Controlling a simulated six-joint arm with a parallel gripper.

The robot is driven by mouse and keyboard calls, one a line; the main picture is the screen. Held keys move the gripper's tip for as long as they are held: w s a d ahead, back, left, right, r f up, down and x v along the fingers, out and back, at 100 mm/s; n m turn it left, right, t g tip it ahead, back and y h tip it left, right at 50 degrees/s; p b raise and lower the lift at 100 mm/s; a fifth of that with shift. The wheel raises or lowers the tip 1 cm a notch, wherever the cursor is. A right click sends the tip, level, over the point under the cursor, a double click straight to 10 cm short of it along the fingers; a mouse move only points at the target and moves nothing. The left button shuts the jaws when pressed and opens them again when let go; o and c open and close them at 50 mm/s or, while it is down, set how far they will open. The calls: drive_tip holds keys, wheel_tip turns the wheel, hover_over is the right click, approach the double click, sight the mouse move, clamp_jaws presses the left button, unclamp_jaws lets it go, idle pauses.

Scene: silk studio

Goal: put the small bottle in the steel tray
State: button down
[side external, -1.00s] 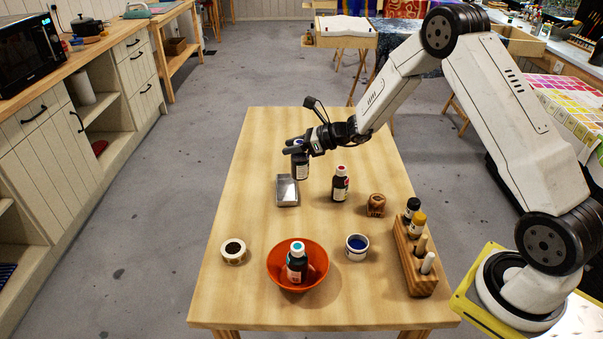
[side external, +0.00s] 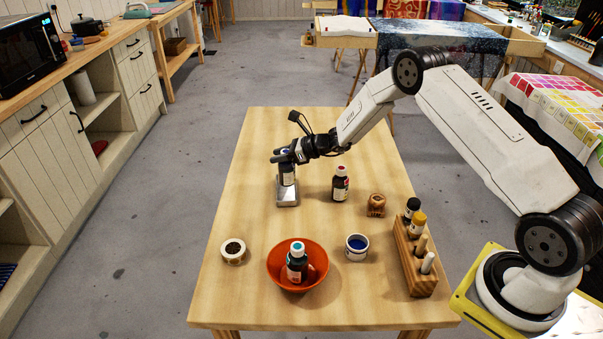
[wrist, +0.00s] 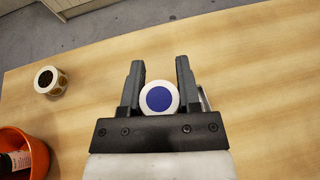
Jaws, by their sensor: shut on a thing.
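The small bottle (side external: 288,176), dark with a pale label, is upright in my gripper (side external: 284,156). My gripper is shut on it near its top. In the wrist view its round blue-and-white cap (wrist: 160,98) sits between the two fingers (wrist: 160,68). The steel tray (side external: 287,201) is a small grey rectangle near the table's middle left. The bottle's lower end is over or inside the tray; I cannot tell if it touches the floor of it. In the wrist view the tray is mostly hidden by the gripper.
A red-capped bottle (side external: 340,184) stands just right of the tray. The table's far end is clear.

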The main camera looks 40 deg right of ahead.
sight(279, 165)
drive_tip(key=shift+w+f, duration=0.25)
drive_tip(key=shift+f, duration=1.55)
drive_tip(key=shift+f, duration=0.15)
drive_tip(key=shift+c, duration=1.6)
unclamp_jaws()
drive_tip(key=shift+r, duration=0.2)
drive_tip(key=v, duration=1.2)
drive_tip(key=shift+s+d+f, duration=0.1)
drive_tip(key=shift+f, duration=0.05)
